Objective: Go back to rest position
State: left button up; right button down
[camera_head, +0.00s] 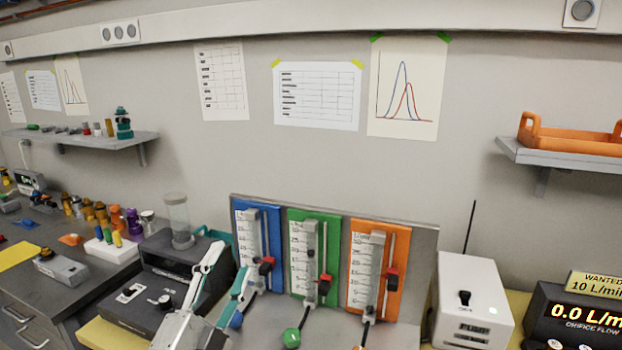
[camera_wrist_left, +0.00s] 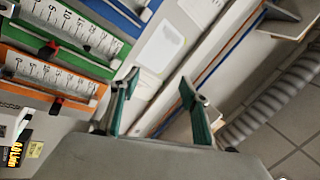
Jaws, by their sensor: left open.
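My left gripper (camera_head: 231,259) is at the bottom of the head view, in front of the left part of the flowmeter panel. Its two fingers are spread, with nothing between them. In the left wrist view the open fingers (camera_wrist_left: 158,80) also show empty, with the panel to their left. The grey panel (camera_head: 430,235) holds a blue flowmeter (camera_head: 273,222), a green flowmeter (camera_head: 327,233) and an orange flowmeter (camera_head: 404,240). A green knob (camera_head: 291,338) shows below the green flowmeter. My right gripper is not in view.
A black device with a clear cylinder (camera_head: 179,222) stands left of my gripper. A white box (camera_head: 474,300) and a black digital display (camera_head: 580,315) stand on the right. A shelf with an orange tray (camera_head: 570,140) hangs at the upper right. Small coloured parts crowd the left bench.

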pick_arm(q)
jog(key=s+a+f+n+g+y, duration=0.3)
jog(key=a+f+g+y, duration=0.1)
jog(key=a+f, duration=0.4)
jog(key=s+a+f+n+g+y, duration=0.35)
jog(key=a+f, duration=0.25)
jog(key=f, duration=0.4)
jog(key=s+a+f+n+g+y, duration=0.1)
jog(key=s+a+f+g, duration=0.25)
jog(key=s+f, duration=0.35)
jog(key=s+a+f+g, duration=0.35)
jog(key=s+f, duration=0.25)
jog(key=s, duration=0.3)
jog(key=w+d+f+n+t+h, duration=0.1)
jog(key=d+f+t+h, duration=0.1)
jog(key=d+f, duration=0.4)
jog(key=w+d+f+n+t+h, duration=0.1)
jog(key=d+f+n+t+h, duration=0.1)
jog(key=d+f+h, duration=0.3)
jog(key=d+f, duration=0.2)
jog(key=d, duration=0.2)
jog(key=shift+w+d, duration=0.35)
jog(key=shift+d, duration=0.05)
